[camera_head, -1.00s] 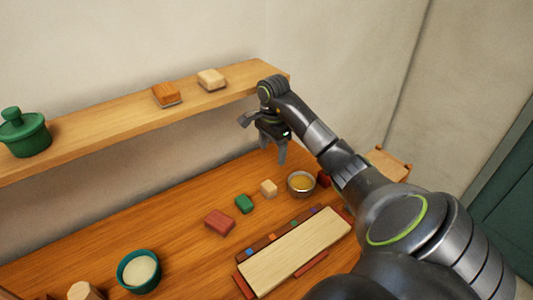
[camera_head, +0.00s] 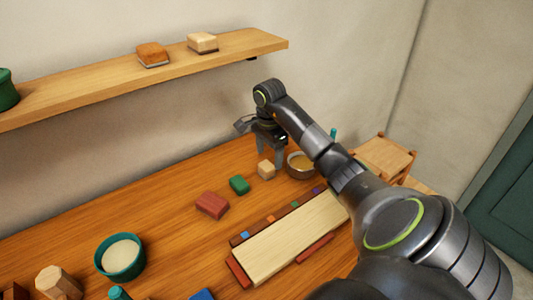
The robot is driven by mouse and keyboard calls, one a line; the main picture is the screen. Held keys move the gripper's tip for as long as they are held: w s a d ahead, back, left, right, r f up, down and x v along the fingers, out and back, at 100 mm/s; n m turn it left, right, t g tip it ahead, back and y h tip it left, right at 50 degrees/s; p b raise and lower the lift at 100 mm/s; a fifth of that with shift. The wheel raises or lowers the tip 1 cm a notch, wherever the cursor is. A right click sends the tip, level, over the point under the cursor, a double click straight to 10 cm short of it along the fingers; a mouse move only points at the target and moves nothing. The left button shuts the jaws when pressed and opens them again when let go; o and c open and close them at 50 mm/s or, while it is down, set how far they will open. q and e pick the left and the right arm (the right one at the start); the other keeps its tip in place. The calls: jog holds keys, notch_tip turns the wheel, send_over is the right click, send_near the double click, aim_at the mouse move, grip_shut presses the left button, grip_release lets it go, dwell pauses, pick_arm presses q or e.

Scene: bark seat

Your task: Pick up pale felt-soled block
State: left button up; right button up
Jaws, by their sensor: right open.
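A pale block (camera_head: 203,42) with a dark sole sits on the wall shelf (camera_head: 110,88), near its right end. An orange-brown block (camera_head: 152,55) with a grey sole lies to its left on the shelf. A smaller pale block (camera_head: 266,170) stands on the table; no sole can be made out on it. My right gripper (camera_head: 279,160) is open and empty, fingers pointing down, close to the small pale block and the metal bowl, below shelf height. My left gripper is not in view.
A metal bowl (camera_head: 301,165), a green block (camera_head: 239,185) and a red block (camera_head: 212,205) stand on the table (camera_head: 165,213). A pale board (camera_head: 290,240) with coloured pieces lies in front. A teal bowl (camera_head: 120,257) is at left; wooden stools (camera_head: 386,154) stand beyond.

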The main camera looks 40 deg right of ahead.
aim_at(267, 165)
jog(key=shift+w+a+f+b, duration=0.15)
jog(key=shift+f+b, duration=0.8)
jog(key=shift+f, duration=0.15)
jog(key=shift+w+a+f+b, duration=0.1)
jog(key=shift+f+b, duration=0.85)
jog(key=shift+f, duration=0.1)
jog(key=shift+f+b, duration=0.65)
jog(key=shift+r, duration=0.1)
jog(key=c, duration=1.1)
